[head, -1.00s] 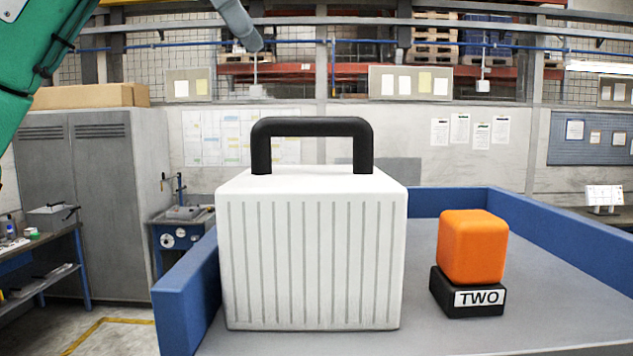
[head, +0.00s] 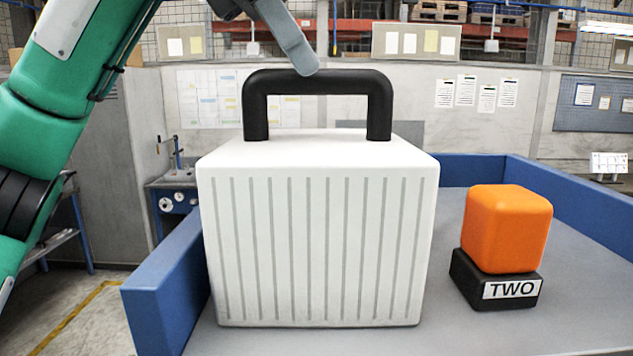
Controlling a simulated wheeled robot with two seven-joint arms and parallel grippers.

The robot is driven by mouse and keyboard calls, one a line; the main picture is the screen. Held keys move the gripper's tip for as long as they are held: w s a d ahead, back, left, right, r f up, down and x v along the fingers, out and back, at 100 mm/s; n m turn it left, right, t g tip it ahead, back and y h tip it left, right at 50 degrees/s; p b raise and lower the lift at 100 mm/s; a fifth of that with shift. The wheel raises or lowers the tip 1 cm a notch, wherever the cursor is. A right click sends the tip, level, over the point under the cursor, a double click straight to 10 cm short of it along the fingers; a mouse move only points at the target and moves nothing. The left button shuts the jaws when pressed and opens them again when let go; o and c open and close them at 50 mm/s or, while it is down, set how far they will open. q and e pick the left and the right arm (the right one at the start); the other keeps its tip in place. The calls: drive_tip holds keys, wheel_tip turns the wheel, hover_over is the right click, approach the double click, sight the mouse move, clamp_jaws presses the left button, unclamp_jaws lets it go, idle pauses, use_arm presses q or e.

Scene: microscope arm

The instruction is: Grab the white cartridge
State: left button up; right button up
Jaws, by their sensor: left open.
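The white cartridge (head: 318,240) is a ribbed white box with a black arch handle (head: 318,82) on top. It stands upright in the middle of the head view, on the grey surface of a blue-walled tray. My left gripper (head: 296,52) comes in from the upper left. One grey finger points down to the right, and its tip overlaps the top edge of the handle's bar. I cannot tell whether it touches. The gripper is open with nothing seen in it; its other finger cannot be made out. My right gripper is not in view.
An orange block (head: 505,228) sits on a black base labelled TWO (head: 495,282), right of the cartridge. The tray's blue wall (head: 165,285) runs close along the cartridge's left side. The tray floor (head: 585,300) is clear at the far right.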

sight(327, 92)
use_arm(q)
drive_tip(key=shift+s+d, duration=0.1)
drive_tip(key=shift+s, duration=0.05)
drive_tip(key=shift+s+d+f+p, duration=0.15)
drive_tip(key=shift+f+p, duration=0.05)
drive_tip(key=shift+p, duration=0.15)
drive_tip(key=p+x, duration=0.2)
drive_tip(key=x, duration=0.2)
drive_tip(key=shift+s, duration=0.1)
drive_tip(key=shift+d+f+p, duration=0.1)
drive_tip(key=shift+f+p, duration=0.2)
drive_tip(key=shift+s, duration=0.1)
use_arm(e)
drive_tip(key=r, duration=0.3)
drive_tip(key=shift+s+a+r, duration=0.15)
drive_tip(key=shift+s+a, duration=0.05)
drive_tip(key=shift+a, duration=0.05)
use_arm(q)
drive_tip(key=c, duration=1)
clamp_jaws()
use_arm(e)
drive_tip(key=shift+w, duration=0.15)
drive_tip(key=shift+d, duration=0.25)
use_arm(q)
drive_tip(key=shift+r, duration=0.1)
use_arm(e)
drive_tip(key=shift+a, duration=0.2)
